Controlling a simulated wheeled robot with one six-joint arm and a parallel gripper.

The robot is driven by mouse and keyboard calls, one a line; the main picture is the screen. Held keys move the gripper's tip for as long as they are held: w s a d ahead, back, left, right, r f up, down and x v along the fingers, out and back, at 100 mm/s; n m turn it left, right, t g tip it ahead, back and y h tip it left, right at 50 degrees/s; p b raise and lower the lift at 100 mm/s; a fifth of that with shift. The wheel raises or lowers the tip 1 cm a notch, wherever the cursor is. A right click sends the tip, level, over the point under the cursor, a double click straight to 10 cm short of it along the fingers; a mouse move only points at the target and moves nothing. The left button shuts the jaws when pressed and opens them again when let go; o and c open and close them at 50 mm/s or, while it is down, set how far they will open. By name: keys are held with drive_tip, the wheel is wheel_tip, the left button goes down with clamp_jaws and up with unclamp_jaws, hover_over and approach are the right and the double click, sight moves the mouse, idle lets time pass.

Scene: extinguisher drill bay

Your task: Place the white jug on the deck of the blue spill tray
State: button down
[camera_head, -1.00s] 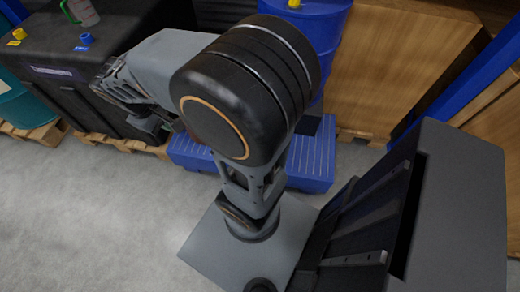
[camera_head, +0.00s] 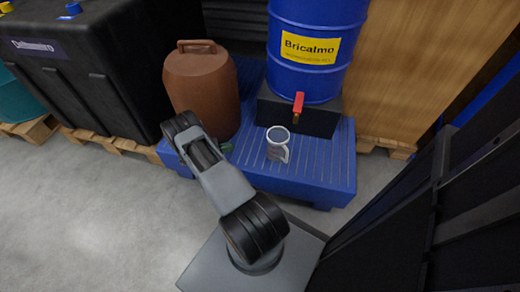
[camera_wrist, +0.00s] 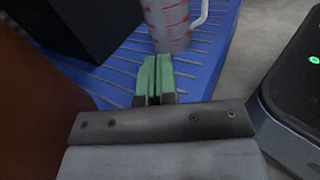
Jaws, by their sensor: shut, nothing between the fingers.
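The white jug (camera_head: 277,146) stands upright on the slatted deck of the blue spill tray (camera_head: 322,165), near its front. Its handle is on the right. The wrist view shows the jug (camera_wrist: 170,22) with red markings just beyond my fingertips, its upper part cut off by the frame. My gripper (camera_head: 227,148) is to the left of the jug, low over the tray. In the wrist view the green fingers (camera_wrist: 156,75) are together with nothing between them. The jug is outside the fingers.
A brown jerrycan (camera_head: 203,85) stands on the tray left of the jug, close to my gripper. A blue drum (camera_head: 316,40) with a red tap (camera_head: 298,103) rests on a black stand (camera_head: 315,117) behind the jug. A black tank (camera_head: 85,65) stands at left. The floor at left is clear.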

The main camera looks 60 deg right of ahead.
drive_tip(key=f+b+x, duration=0.1)
drive_tip(key=b+x, duration=0.1)
drive_tip(key=x, duration=1.2)
drive_tip(key=shift+s+d, duration=0.2)
drive_tip(key=shift+f+n+h, duration=0.15)
drive_tip(key=shift+n+h, duration=0.15)
